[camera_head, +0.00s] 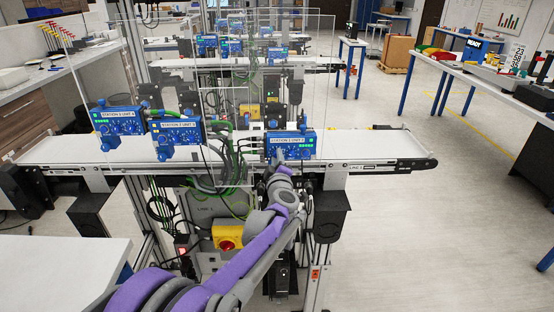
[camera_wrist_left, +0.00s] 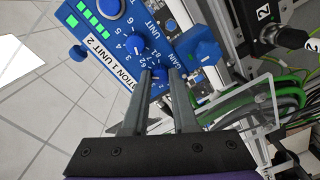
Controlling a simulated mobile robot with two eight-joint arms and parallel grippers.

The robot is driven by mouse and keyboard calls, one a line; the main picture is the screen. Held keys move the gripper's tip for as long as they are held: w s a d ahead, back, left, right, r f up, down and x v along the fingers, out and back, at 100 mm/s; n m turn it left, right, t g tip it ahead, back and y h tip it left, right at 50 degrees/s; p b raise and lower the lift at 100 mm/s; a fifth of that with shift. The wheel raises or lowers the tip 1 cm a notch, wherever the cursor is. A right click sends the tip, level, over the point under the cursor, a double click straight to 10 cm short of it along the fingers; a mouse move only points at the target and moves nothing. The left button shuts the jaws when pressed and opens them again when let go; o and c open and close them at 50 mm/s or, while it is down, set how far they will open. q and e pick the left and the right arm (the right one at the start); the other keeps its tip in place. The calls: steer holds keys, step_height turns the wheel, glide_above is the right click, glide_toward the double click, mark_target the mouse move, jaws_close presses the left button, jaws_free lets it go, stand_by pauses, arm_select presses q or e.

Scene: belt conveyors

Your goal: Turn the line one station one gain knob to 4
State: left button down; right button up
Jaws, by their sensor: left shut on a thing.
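The blue station box (camera_head: 290,144) at the right of the near conveyor has a white label that appears to read station 1. In the left wrist view the same box (camera_wrist_left: 115,38) fills the upper left, tilted, with several green lights. A blue gain knob (camera_wrist_left: 160,73) sits near the printed word GAIN. My left gripper (camera_wrist_left: 160,77) reaches the box face with its fingertips on either side of this knob, shut on it. The fingers hide part of its scale, and I cannot read its setting. My right gripper is in neither view.
Another blue dial (camera_wrist_left: 137,43) with a number scale is close to the fingertips. Green cables (camera_wrist_left: 285,95) and a clear panel edge (camera_wrist_left: 250,115) lie at the right. Two more station boxes stand left on the conveyor (camera_head: 365,144).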

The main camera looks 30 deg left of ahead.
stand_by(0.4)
arm_select(q)
steer(key=c, duration=0.7)
jaws_free()
steer(key=b+v, duration=0.1)
steer(key=v, duration=0.9)
steer(key=shift+s+d, duration=0.25)
steer(key=shift+s, duration=0.1)
